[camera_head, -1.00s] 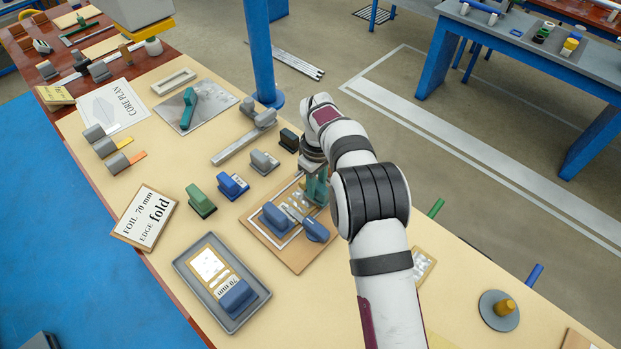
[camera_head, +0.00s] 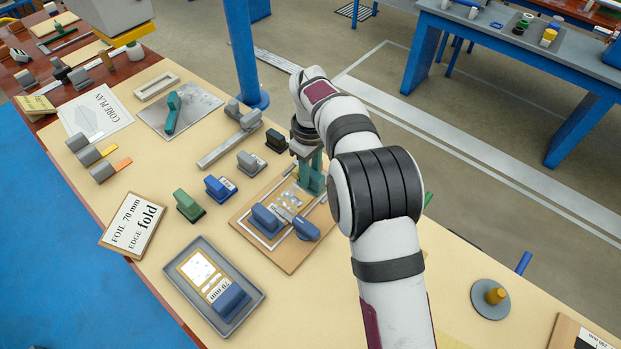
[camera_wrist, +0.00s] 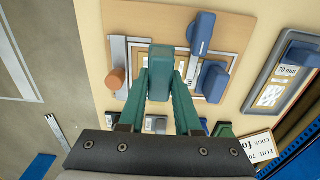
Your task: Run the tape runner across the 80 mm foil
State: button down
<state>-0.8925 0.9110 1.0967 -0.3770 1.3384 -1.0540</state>
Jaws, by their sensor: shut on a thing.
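My gripper (camera_wrist: 160,105) is shut on a green block-shaped tool (camera_wrist: 160,62), apparently the tape runner. It is over the far right part of a wooden board (camera_head: 284,261). Silvery foil (camera_head: 290,200) lies on the board inside a pale frame. Two blue blocks (camera_head: 267,219) and (camera_head: 306,229) stand on the foil's near side. The printed sign (camera_head: 133,224) reads FOIL 70 mm, EDGE fold; I see no 80 mm label. Whether the green tool touches the foil is hidden.
A grey tray (camera_head: 176,270) with a 70 mm card and a blue block lies in front. Green, blue, grey and dark blocks (camera_head: 189,206) stand left of the board. A grey disc with a yellow knob (camera_head: 491,299) is at right. A blue post (camera_head: 246,60) rises behind.

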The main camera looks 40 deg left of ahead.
aim_at(312, 172)
jog(key=shift+r, duration=1.55)
jog(key=shift+w+d, duration=0.1)
jog(key=w+d+r+m, duration=0.4)
jog(key=d, duration=0.6)
jog(key=w+d+r+m, duration=0.3)
jog(key=d+r+m, duration=0.15)
jog(key=d, duration=0.45)
jog(key=s+d+r+m, duration=0.1)
jog(key=d+r+m, duration=0.1)
jog(key=d, duration=0.5)
jog(key=s+d+r+m, duration=0.2)
jog(key=d+m, duration=0.2)
jog(key=d, duration=0.3)
jog(key=s+d+r+m, duration=0.2)
jog(key=d+m, duration=0.1)
jog(key=d, duration=0.4)
jog(key=shift+s+d+r, duration=0.25)
jog(key=shift+r, duration=0.1)
jog(key=shift+w+a+m, duration=0.1)
jog(key=shift+m, duration=0.15)
